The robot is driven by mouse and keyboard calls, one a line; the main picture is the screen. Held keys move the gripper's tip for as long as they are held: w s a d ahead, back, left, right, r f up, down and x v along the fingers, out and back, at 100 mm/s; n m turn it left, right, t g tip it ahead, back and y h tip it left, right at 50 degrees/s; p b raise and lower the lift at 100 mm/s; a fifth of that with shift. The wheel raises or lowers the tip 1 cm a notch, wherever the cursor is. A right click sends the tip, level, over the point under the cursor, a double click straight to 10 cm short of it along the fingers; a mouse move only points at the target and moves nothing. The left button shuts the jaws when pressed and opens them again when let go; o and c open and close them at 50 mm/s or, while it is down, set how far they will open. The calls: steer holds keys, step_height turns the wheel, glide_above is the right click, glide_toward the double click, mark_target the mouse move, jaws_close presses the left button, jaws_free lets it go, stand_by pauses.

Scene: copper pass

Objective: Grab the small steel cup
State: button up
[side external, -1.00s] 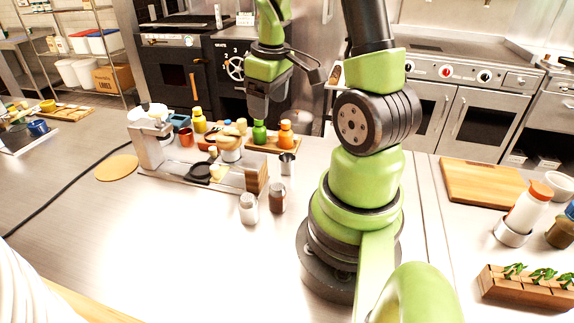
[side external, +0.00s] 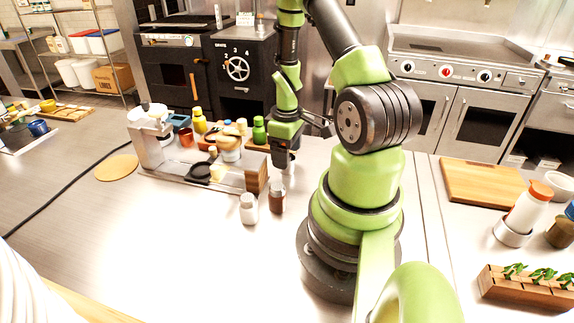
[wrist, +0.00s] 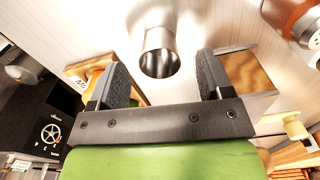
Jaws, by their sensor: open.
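The small steel cup (wrist: 160,54) shows in the wrist view as an open, shiny cylinder ahead of my gripper (wrist: 162,70). It lies between the lines of the two dark fingers, with a clear gap on either side. The fingers are wide apart and hold nothing. In the side external view my gripper (side external: 283,160) points down low over the counter, behind the glass shakers. There it covers the place of the cup, so the cup is mostly or wholly hidden. I cannot tell the exact height of the fingers over it.
A glass shaker with brown contents (side external: 277,198) and a pale one (side external: 249,209) stand in front of my gripper. A steel and wood rack (side external: 215,180) with condiments is close on the left. A green bottle (side external: 259,132) stands behind. The front counter is clear.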

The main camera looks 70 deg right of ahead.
steer(key=shift+f, duration=1.05)
steer(key=c, duration=1)
steer(key=shift+r, duration=0.1)
